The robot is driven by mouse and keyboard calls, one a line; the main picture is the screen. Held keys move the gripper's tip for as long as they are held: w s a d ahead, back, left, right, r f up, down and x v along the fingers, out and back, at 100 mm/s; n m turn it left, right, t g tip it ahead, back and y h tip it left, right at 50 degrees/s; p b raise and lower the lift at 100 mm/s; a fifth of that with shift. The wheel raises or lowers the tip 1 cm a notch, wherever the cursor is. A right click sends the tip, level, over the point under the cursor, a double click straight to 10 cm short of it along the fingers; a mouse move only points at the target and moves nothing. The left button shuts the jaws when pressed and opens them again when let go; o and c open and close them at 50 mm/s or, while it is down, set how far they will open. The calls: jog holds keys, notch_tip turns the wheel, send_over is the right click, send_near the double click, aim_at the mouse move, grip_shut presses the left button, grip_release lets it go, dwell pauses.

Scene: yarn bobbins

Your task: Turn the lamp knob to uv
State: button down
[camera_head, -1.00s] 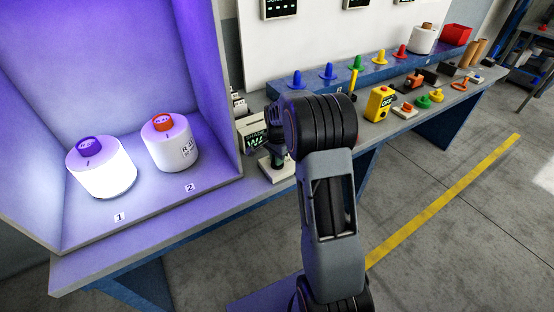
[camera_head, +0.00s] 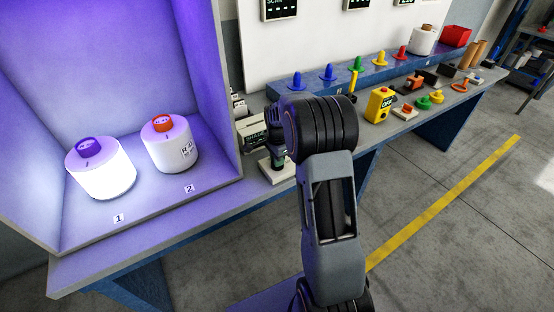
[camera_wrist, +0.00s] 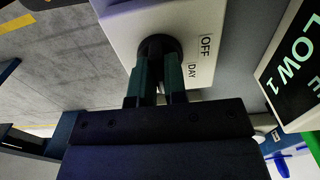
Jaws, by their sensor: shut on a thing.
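The black lamp knob (camera_wrist: 158,46) sits on a white panel (camera_wrist: 130,20) in the wrist view, with the labels OFF and DAY beside it. My gripper (camera_wrist: 158,72) has its two green-grey fingers closed around the knob; they hide much of it and any mark on it. A UV label is not visible. In the head view my gripper (camera_head: 279,160) reaches down over the pale knob base (camera_head: 278,175), and my arm hides part of it. The light booth (camera_head: 165,50) at left glows violet.
Two white bobbins stand in the booth: one with a purple top (camera_head: 104,175), one with an orange top (camera_head: 172,152). A small display (camera_head: 253,132) stands just behind the gripper. Several coloured cones and a yellow box (camera_head: 380,104) are along the bench at right.

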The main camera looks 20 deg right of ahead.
jog(key=c, duration=1.2)
grip_release()
jog(key=shift+o, duration=0.2)
notch_tip(320, 180, up, 14)
jog(key=shift+f, duration=0.1)
